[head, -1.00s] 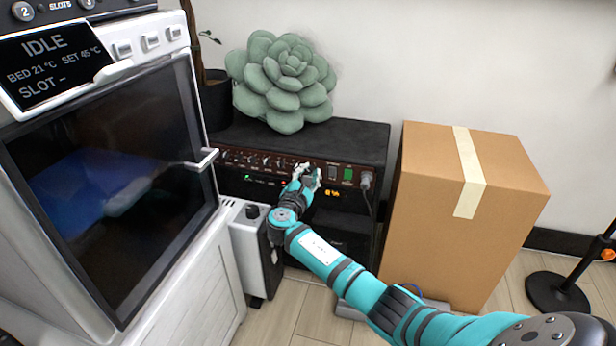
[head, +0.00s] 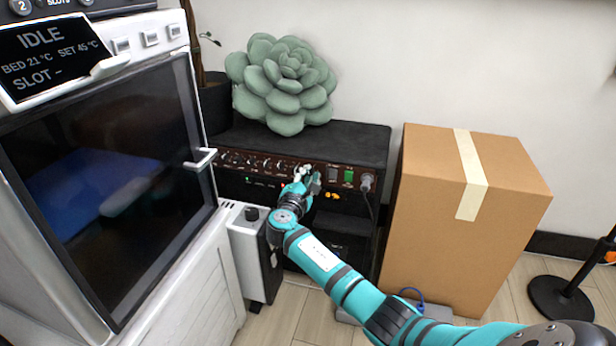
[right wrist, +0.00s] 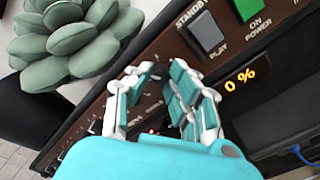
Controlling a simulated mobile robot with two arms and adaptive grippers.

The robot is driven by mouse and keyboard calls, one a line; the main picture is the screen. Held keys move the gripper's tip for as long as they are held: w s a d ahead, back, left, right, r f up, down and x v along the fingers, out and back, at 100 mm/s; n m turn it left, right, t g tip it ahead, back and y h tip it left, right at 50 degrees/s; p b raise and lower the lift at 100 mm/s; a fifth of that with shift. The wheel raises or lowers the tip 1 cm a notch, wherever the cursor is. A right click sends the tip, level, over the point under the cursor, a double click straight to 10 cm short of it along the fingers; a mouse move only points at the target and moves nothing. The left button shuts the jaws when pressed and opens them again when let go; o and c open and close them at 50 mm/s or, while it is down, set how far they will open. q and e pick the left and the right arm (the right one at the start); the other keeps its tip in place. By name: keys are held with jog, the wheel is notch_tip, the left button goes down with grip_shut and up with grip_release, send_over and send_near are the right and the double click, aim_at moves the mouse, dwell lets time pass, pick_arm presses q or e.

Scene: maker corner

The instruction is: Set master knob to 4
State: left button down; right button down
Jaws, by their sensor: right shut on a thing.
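The amplifier (head: 362,143) stands against the wall, with a brown control panel bearing a row of knobs (head: 266,164). My right gripper (head: 309,177) is at this panel, near the right end of the knob row. In the right wrist view its fingers (right wrist: 158,74) are closed around a dark knob (right wrist: 158,70), mostly hidden between them. The knob's pointer and scale cannot be read. An orange display (right wrist: 240,79) beside it reads 0 %. My left gripper is not in view.
Right of the gripper are a standby switch (right wrist: 204,34) and a lit green power switch (head: 348,176). A succulent (head: 284,85) sits on the amplifier. A cardboard box (head: 430,210) stands to the right, a white machine with a door (head: 110,180) to the left.

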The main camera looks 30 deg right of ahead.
jog(key=shift+f, duration=0.2)
jog(key=c, duration=1.3)
grip_release()
jog(key=shift+o, duration=0.4)
jog(key=shift+r, duration=0.1)
jog(key=shift+s+a, duration=0.1)
jog(key=v, duration=1.1)
jog(key=shift+s+a, duration=0.3)
